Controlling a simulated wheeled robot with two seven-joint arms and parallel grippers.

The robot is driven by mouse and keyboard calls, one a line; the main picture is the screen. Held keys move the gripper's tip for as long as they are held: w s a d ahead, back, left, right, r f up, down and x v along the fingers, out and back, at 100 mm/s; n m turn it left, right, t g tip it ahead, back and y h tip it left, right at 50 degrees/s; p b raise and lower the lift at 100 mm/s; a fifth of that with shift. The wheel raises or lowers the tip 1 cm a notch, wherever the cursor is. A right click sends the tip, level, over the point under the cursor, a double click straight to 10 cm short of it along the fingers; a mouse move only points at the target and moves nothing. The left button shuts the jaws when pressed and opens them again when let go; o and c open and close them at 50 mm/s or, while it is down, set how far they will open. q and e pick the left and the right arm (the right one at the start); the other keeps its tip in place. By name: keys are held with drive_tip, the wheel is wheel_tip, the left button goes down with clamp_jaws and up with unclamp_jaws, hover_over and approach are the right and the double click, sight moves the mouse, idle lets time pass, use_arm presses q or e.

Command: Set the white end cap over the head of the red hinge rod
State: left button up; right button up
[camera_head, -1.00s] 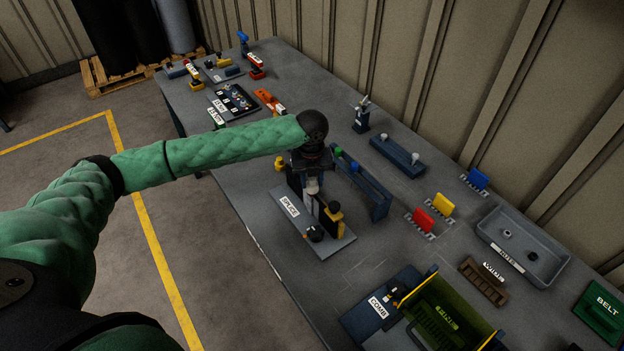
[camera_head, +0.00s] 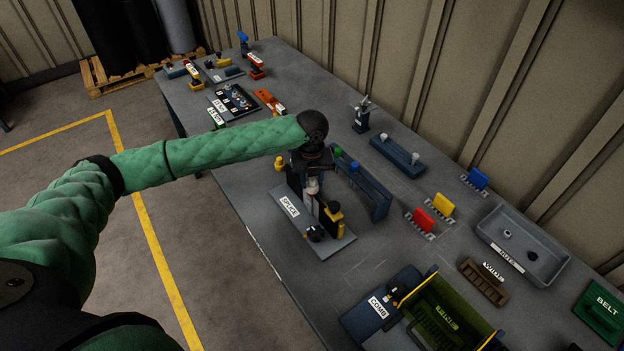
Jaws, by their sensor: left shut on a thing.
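My left gripper (camera_head: 312,186) points down over the grey plate labelled SPLICE (camera_head: 287,212). It is shut on a small whitish thing, which looks like the white end cap (camera_head: 313,187), just above or at the splice fixture. Whether the cap touches anything below cannot be told. The head of the red hinge rod is not visible; my gripper and the fixture's dark and yellow parts (camera_head: 334,214) hide that spot. My right gripper is not in view.
A dark rack (camera_head: 374,195) with green and blue heads stands close behind my left gripper. A navy block (camera_head: 398,157) with two pale knobs lies beyond it. The COMB fixture (camera_head: 365,317) and an olive bin (camera_head: 462,305) are at the front right.

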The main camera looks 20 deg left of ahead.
use_arm(q)
drive_tip(key=shift+f, duration=0.3)
idle(0.4)
drive_tip(key=o, duration=1)
drive_tip(key=shift+o, duration=0.2)
drive_tip(key=shift+r, duration=0.1)
drive_tip(key=shift+a+r, duration=0.1)
drive_tip(key=shift+r, duration=3.3)
